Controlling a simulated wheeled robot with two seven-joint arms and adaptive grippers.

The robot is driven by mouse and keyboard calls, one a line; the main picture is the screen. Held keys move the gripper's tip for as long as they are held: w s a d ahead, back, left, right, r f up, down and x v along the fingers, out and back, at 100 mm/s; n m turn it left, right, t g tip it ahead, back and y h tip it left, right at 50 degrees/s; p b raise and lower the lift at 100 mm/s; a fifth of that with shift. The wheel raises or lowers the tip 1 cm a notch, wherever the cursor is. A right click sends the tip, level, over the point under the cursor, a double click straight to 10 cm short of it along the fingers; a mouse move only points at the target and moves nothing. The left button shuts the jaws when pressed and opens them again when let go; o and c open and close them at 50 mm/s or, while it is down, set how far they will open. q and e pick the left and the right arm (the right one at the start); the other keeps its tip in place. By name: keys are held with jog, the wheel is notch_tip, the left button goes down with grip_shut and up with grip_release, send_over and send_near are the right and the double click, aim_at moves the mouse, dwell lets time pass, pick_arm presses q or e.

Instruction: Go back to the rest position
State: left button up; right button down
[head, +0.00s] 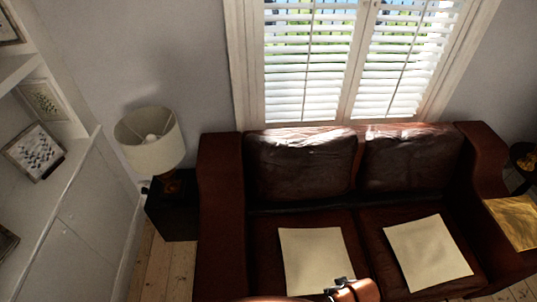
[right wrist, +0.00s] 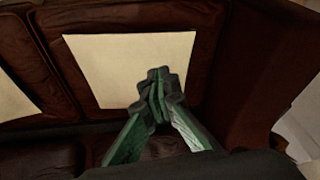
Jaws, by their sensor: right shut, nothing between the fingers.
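My right gripper (head: 340,286) is low in the head view, by the lower edge of a cream sheet. In the right wrist view its green fingers (right wrist: 160,82) are pressed together with nothing between them. They overlap a cream sheet (right wrist: 120,60) in the picture; whether they touch it I cannot tell. My left gripper is not in view.
A brown leather sofa (head: 255,270) stands under a shuttered window (head: 310,65). Cream sheets lie on its seats, left (head: 312,255) and right (head: 428,250). A lamp (head: 150,140) stands on a dark side table (head: 172,215). A golden sheet (head: 515,220) is at the right.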

jog(key=s+d+r+m+h, duration=0.2)
jog(key=s+d+r, duration=0.1)
jog(key=s+d, duration=0.25)
jog(key=s+d+r+m+h, duration=0.1)
jog(key=s+d+r+m, duration=0.1)
jog(key=s+d+r, duration=0.35)
notch_tip(320, 180, down, 30)
jog(key=w+n, duration=0.1)
jog(key=s+f+g+b, duration=0.1)
jog(key=s+f+g, duration=0.1)
jog(key=s+f, duration=1.8)
jog(key=shift+f+n+y, duration=0.3)
jog(key=shift+f+y, duration=0.05)
jog(key=shift+y, duration=0.05)
